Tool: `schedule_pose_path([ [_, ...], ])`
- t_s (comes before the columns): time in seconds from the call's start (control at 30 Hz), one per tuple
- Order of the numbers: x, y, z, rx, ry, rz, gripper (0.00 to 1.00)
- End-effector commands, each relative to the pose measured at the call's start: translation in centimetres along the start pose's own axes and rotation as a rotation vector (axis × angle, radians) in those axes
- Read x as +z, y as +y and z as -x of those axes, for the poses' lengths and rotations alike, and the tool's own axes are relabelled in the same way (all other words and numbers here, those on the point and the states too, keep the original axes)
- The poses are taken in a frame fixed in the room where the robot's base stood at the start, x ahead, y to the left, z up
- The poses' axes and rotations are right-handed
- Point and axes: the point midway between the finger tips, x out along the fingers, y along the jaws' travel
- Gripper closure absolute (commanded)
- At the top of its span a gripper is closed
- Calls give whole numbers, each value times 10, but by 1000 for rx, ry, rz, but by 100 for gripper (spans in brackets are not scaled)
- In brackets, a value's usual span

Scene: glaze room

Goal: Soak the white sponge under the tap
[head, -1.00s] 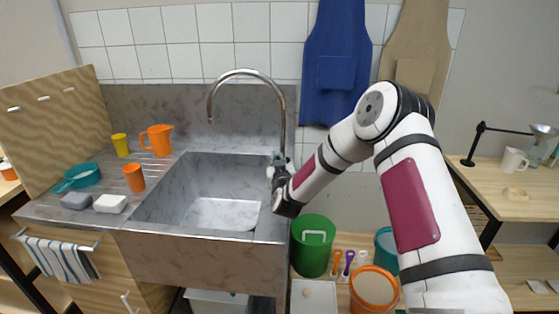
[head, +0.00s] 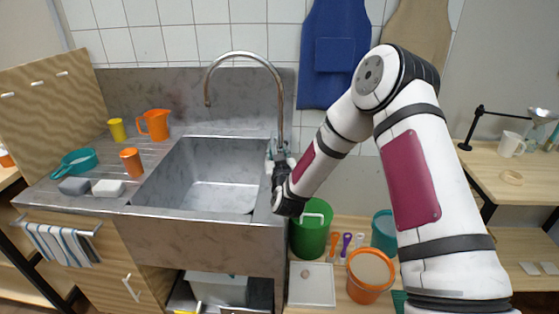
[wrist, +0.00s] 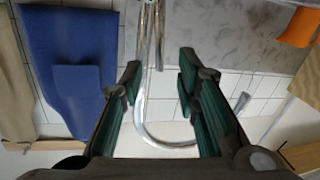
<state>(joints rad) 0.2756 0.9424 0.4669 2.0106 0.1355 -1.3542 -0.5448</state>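The white sponge (head: 108,188) lies on the ribbed drainboard left of the sink basin (head: 190,205), beside a grey sponge (head: 73,186). The tall curved tap (head: 243,54) stands at the back right of the basin, with its spout end over the basin. No water shows. My gripper (head: 277,152) is at the tap's upright, right of the basin and well away from the sponge. In the wrist view my gripper (wrist: 159,72) is open and its fingers are apart, with the tap pipe (wrist: 141,95) seen between them. Whether they touch the pipe is unclear. The tap's handle is hidden.
A teal pan (head: 80,160), a yellow cup (head: 117,130), an orange jug (head: 154,124) and an orange cup (head: 131,162) stand on the drainboard. A green bucket (head: 309,240) and an orange bucket (head: 368,277) stand low right of the sink. Blue apron (head: 333,55) hangs behind.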

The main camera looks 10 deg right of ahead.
Motion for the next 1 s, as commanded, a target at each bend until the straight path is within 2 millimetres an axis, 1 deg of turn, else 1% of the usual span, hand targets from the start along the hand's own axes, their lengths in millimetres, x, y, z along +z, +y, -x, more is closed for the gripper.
schedule_pose_path([
  [0.03,0,-1,11,-3,-2,2,71],
  [0.1,0,0,24,-2,-1,1,71],
  [0.2,0,0,39,-1,-2,2,71],
  [0.33,0,0,52,0,1,0,71],
  [0.5,0,0,58,1,0,0,71],
  [0.8,0,0,57,0,0,0,71],
  [0.87,-6,-1,57,-13,-5,2,71],
  [1.0,-29,-7,58,-78,-51,14,71],
])
